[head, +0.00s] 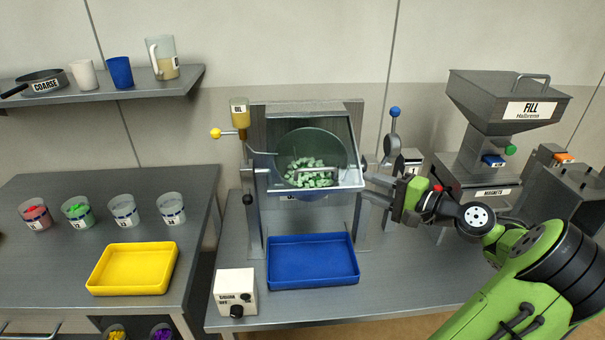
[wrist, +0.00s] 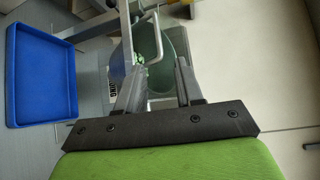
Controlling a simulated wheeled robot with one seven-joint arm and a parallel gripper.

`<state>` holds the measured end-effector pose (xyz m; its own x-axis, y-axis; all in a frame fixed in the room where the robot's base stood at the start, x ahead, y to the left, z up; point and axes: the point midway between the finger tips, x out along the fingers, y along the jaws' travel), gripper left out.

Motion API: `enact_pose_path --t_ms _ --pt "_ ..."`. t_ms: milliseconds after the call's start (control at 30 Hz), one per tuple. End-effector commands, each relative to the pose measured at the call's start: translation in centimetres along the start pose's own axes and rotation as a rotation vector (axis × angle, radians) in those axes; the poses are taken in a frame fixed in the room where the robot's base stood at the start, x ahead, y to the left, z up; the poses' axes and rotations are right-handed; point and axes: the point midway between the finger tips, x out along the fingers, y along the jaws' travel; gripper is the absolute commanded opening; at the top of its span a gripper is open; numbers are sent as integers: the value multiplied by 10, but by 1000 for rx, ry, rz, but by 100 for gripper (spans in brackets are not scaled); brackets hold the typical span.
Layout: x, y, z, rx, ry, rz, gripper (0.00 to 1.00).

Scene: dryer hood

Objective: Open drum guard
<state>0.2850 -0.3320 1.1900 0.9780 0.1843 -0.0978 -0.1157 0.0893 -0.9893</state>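The drum guard (head: 340,184) is a clear panel in a grey frame, down across the front of the drum (head: 323,145). Green pieces lie in the drum, seen through the panel. A pale bar handle (head: 316,170) runs across the guard; it also shows in the wrist view (wrist: 153,38), beyond and between my fingertips. My gripper (head: 366,186) is just right of the guard's lower right corner. In the wrist view its two fingers (wrist: 157,75) stand apart with nothing held between them. I cannot tell whether a finger touches the guard frame.
A blue tray (head: 312,262) lies below the drum, with a switch box (head: 235,293) at its left. An upright lever with a blue knob (head: 394,113) stands right of the drum. The fill hopper (head: 505,100) is farther right. A yellow tray (head: 133,269) lies on the left table.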

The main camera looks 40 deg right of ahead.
Motion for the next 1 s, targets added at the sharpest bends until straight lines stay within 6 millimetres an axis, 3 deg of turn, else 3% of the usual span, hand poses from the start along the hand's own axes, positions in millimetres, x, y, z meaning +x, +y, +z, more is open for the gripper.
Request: enact_pose_path --t_ms 400,600,967,1000 --pt "103 3 4 -4 -10 7 36" --pt "141 3 3 -3 -7 8 36" --pt "152 3 2 -3 -3 8 36" --pt "152 3 2 -3 -3 8 32"
